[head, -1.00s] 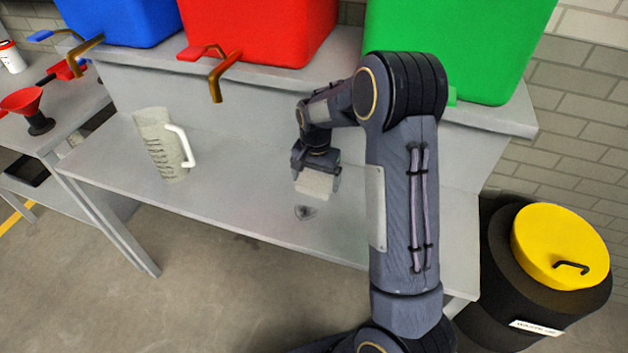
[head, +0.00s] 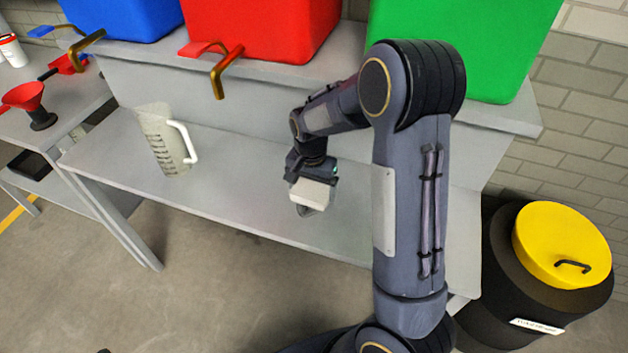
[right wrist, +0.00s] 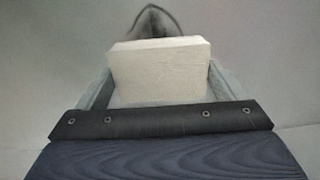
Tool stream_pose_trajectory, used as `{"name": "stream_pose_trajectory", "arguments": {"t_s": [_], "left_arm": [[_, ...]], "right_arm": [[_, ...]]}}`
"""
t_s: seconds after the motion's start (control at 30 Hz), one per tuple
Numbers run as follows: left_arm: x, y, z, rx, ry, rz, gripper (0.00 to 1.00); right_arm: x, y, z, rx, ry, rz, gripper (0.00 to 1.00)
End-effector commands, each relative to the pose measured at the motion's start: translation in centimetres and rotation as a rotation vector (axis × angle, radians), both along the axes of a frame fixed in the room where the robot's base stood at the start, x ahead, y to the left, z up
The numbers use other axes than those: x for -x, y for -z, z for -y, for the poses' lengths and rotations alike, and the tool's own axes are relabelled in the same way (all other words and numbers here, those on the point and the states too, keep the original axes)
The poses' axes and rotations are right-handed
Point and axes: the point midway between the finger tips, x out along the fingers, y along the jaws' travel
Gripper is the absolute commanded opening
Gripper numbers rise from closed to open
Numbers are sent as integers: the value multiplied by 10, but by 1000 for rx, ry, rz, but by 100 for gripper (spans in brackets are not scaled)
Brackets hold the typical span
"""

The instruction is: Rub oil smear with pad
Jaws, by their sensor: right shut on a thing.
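My right gripper (head: 313,186) is shut on a white pad (head: 312,193) low over the grey bench shelf (head: 240,178). The pad also shows in the right wrist view (right wrist: 160,70), held between the two fingers (right wrist: 158,90). The dark oil smear (right wrist: 155,22) shows just beyond the pad's far edge in the right wrist view, partly hidden by the pad. In the head view only a small part of the smear (head: 304,211) shows below the pad. I cannot tell whether the pad touches the shelf. My left gripper is not in view.
A clear measuring jug (head: 163,140) with a white handle stands left on the shelf. Blue (head: 125,15), red (head: 262,30) and green (head: 460,45) containers stand on the upper ledge. A red funnel (head: 25,97) is far left. A yellow-lidded black drum (head: 545,265) stands right on the floor.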

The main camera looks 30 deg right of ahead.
Motion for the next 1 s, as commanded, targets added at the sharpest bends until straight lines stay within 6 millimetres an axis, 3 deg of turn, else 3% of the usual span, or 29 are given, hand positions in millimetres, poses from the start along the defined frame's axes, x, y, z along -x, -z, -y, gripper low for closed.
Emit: {"name": "stream_pose_trajectory", "arguments": {"t_s": [1.0], "left_arm": [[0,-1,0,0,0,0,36]], "right_arm": [[43,6,-49,0,0,-1,72]]}}
